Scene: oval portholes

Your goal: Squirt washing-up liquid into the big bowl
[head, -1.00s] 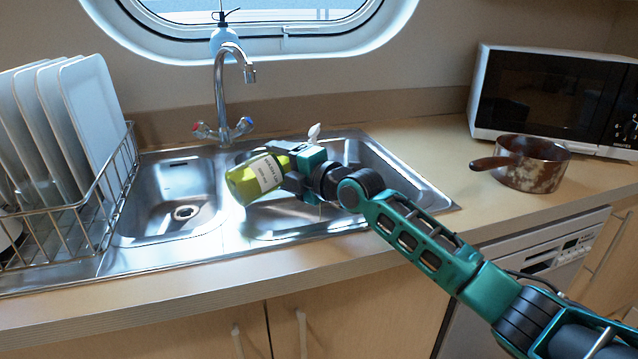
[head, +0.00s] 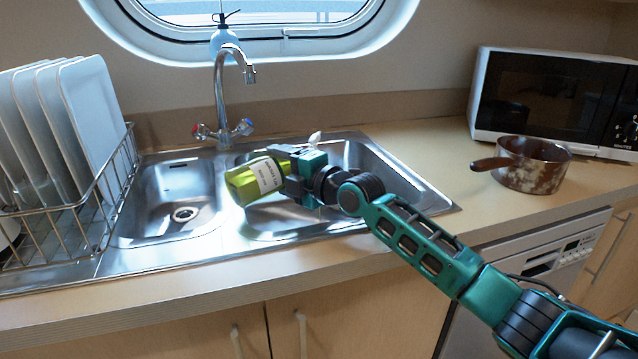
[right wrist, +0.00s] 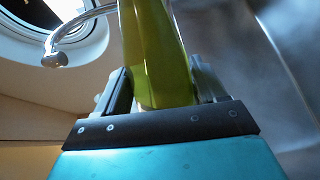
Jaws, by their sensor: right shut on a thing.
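A green washing-up liquid bottle (head: 243,187) with a white label is held in my right gripper (head: 286,168), which is shut on it. The bottle lies strongly tilted, its base toward the lower left. A white tip, seemingly its nozzle (head: 315,137), shows behind the gripper at the upper right. The bottle is above the big bowl (head: 275,219), the right-hand basin of the steel sink, which the arm partly covers. In the right wrist view, the green bottle (right wrist: 155,55) stands between the two fingers. I see no liquid coming out. My left gripper is not in view.
The tap (head: 219,95) rises behind the sink, left of the bottle. The smaller basin (head: 170,195) and a plate rack (head: 110,205) are at left. A rusty saucepan (head: 540,170) and a microwave (head: 550,100) stand on the right counter.

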